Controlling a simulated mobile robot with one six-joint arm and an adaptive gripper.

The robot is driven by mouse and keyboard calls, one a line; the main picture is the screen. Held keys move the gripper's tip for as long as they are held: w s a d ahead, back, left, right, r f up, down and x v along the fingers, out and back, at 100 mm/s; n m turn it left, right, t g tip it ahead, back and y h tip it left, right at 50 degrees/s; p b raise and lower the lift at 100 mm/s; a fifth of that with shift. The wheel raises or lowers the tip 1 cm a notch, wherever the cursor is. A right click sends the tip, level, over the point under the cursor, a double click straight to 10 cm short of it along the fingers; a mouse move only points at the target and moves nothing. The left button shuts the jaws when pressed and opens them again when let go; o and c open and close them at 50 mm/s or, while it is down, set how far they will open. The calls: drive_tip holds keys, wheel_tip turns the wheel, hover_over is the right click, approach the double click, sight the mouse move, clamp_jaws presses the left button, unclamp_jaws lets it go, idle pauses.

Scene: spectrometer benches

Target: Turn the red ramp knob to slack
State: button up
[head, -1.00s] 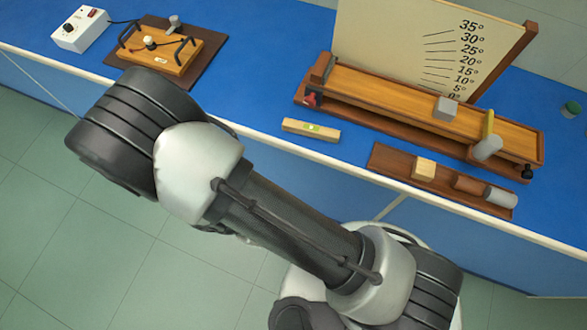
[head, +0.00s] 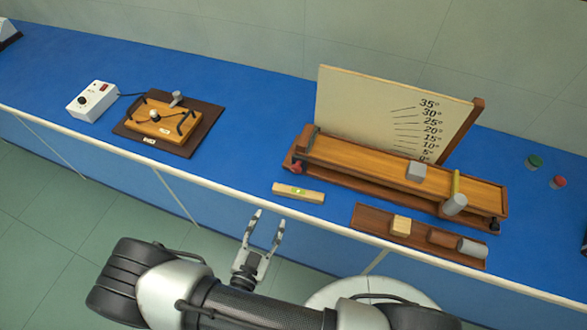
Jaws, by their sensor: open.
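The red ramp knob (head: 296,167) is small and sits low at the left end of the wooden ramp (head: 360,164), close to the bench's front side. Its exact setting is too small to read. The ramp lies in front of a tall cream angle board (head: 385,105) marked up to 35°. A grey block (head: 416,172) rests on the ramp, and a grey cylinder (head: 454,204) hangs at its right end. My gripper (head: 266,216) is open and empty.
A spirit level (head: 298,193) lies in front of the knob by the bench edge. A brown tray (head: 366,220) with a wooden block and cylinders stands to its right. A wooden apparatus (head: 165,120) and white power box (head: 92,101) stand left. Blue bench is clear between.

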sight(295, 171)
drive_tip(key=shift+m+t+h, duration=0.3)
drive_tip(key=shift+t+h, duration=0.2)
drive_tip(key=shift+h, duration=0.1)
drive_tip(key=x, duration=0.5)
drive_tip(key=d+r+x, duration=0.1)
drive_tip(key=x, duration=0.5)
drive_tip(key=r+b+x, duration=0.1)
drive_tip(key=x, duration=0.5)
drive_tip(key=shift+d+r, duration=0.15)
drive_tip(key=shift+d, duration=0.1)
drive_tip(key=shift+s, duration=0.1)
drive_tip(key=shift+c, duration=0.6)
drive_tip(key=c, duration=0.9)
